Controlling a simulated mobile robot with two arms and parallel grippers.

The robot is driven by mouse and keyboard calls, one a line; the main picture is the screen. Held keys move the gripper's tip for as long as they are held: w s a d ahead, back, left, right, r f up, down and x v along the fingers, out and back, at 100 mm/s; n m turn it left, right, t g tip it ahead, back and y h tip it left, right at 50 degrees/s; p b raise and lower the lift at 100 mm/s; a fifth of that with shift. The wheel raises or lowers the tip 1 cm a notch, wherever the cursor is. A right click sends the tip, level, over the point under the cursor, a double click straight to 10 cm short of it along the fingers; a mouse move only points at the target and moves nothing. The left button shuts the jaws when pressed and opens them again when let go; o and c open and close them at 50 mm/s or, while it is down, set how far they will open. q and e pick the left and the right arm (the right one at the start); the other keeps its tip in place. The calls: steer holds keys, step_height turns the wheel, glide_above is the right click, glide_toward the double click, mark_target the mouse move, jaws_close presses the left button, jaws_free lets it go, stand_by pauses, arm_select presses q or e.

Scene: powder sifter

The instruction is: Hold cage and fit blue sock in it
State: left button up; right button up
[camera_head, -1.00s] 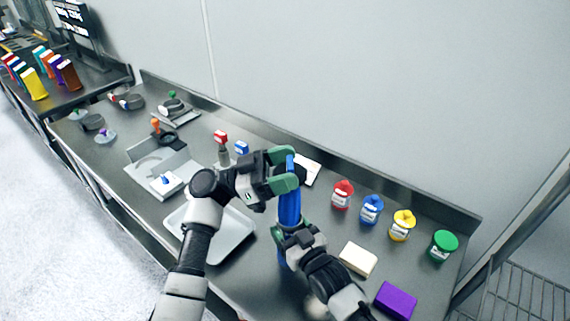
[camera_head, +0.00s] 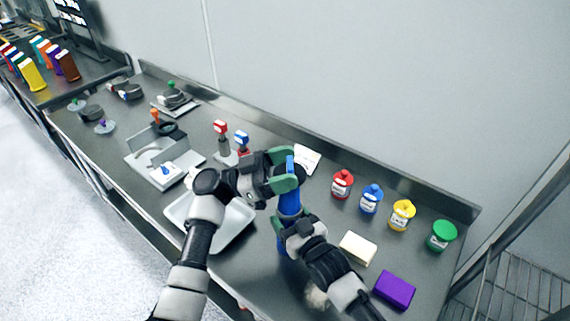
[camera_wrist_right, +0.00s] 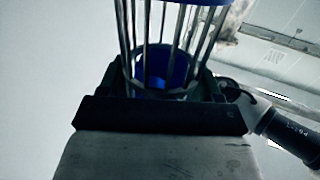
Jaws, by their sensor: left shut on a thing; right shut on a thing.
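My left gripper (camera_head: 286,172) is shut on the top of the blue sock (camera_head: 289,204), which stands about upright. Just below it, my right gripper (camera_head: 290,222) is shut on the cage; in the head view the cage is hard to make out. In the right wrist view the cage (camera_wrist_right: 148,45) shows as thin metal bars rising from between the jaws. Blue shows behind the bars low down and as a band above them. Blue also shows below the right gripper in the head view. How deep the sock sits in the cage is hidden.
A white tray (camera_head: 228,224) lies below my left arm. Red (camera_head: 342,184), blue (camera_head: 371,198), yellow (camera_head: 402,214) and green (camera_head: 442,236) jars stand along the right back. A cream block (camera_head: 357,249) and a purple block (camera_head: 395,290) lie at the right front. A wall runs behind the table.

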mark_target(285, 198)
arm_select(q)
steer(key=shift+f, duration=0.1)
steer(key=shift+f, duration=1.35)
steer(key=shift+f, duration=0.1)
steer(key=shift+f, duration=1.4)
steer(key=shift+f, duration=0.1)
steer(key=shift+f, duration=1.3)
steer(key=shift+f, duration=0.1)
steer(key=shift+f, duration=0.3)
